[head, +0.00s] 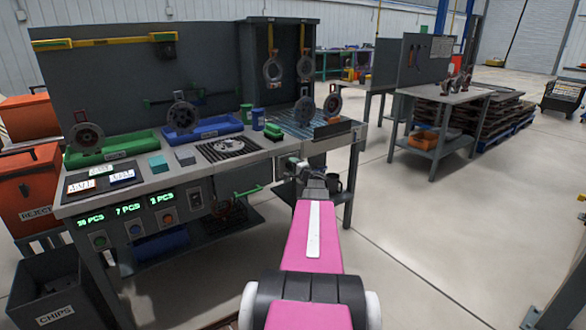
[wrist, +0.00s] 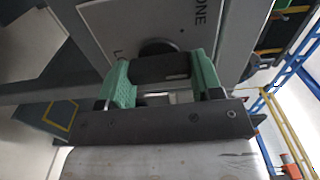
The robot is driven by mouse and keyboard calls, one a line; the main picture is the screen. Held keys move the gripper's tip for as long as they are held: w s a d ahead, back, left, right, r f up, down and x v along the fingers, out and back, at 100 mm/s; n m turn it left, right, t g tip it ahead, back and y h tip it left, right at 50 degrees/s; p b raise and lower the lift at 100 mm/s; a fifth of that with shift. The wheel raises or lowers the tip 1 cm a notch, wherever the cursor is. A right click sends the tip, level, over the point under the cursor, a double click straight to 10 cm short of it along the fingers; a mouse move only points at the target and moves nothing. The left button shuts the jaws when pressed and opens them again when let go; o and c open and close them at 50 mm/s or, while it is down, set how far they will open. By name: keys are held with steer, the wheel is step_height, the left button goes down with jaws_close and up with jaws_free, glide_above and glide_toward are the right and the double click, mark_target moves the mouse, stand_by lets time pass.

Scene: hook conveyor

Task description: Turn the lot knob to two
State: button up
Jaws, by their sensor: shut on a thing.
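My gripper (wrist: 160,82) has green fingertips, one on each side of a dark, bar-shaped lot knob (wrist: 162,68) in the wrist view. The fingers are shut on the knob. Behind it is a light grey label plate (wrist: 126,22) with "ONE" at its upper right and an "L" at its lower left; the rest of its lettering is hidden. In the head view my gripper (head: 298,165) is at the right end of the workbench, and the knob cannot be made out there. I cannot tell which mark the knob points at.
The workbench (head: 225,168) carries a green tray (head: 110,152), a blue tray (head: 205,131) and hanging discs on hooks. Green counter displays and buttons line its front. An orange reject bin (head: 35,195) stands left. Open floor (head: 440,230) lies to the right.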

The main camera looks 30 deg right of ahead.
steer(key=shift+f+m, duration=0.15)
steer(key=shift+m, duration=4.45)
steer(key=o, duration=0.9)
steer(key=s, duration=1)
steer(key=shift+s+d, duration=0.4)
